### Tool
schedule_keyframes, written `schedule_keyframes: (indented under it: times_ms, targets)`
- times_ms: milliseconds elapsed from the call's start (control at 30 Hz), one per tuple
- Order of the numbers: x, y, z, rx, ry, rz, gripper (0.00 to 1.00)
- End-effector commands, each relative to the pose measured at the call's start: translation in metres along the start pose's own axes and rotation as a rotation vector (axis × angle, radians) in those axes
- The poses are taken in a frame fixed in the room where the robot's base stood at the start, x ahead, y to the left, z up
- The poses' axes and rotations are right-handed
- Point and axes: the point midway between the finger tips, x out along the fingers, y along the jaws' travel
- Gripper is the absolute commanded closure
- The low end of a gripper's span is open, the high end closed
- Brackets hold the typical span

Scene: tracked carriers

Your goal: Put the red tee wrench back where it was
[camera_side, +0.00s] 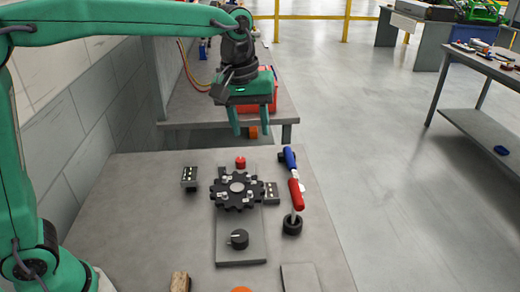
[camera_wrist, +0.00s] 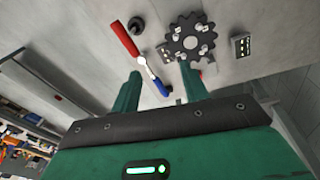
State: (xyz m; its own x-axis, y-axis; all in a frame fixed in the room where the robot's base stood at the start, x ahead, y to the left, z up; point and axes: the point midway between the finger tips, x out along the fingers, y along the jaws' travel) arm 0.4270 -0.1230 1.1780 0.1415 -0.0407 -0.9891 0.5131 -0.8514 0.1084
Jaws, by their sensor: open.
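The red tee wrench (camera_side: 297,194) is at the right of the near table, with a metal shaft running down to a black ring (camera_side: 292,226). I cannot tell whether the shaft sits in the ring. My gripper (camera_side: 250,134) is open and empty, above and behind the table's far side. In the wrist view its fingers (camera_wrist: 160,73) flank the blue part.
A black toothed wheel (camera_side: 237,191) sits on a grey plate (camera_side: 241,252) left of the wrench. Small dark blocks (camera_side: 190,178) flank the wheel. The floor right of the table is clear.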

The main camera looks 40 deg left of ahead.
Motion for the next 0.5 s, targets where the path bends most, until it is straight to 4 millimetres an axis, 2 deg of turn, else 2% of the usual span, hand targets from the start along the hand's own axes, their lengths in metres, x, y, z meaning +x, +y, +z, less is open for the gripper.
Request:
schedule_keyframes:
  times_ms: [33,200,500]
  targets:
    - [-0.007,-0.013,0.003,0.020,0.015,0.012,0.55]
    - [-0.020,-0.052,0.015,0.109,0.062,0.042,0.55]
    - [-0.028,-0.117,0.045,0.267,0.158,0.074,0.55]
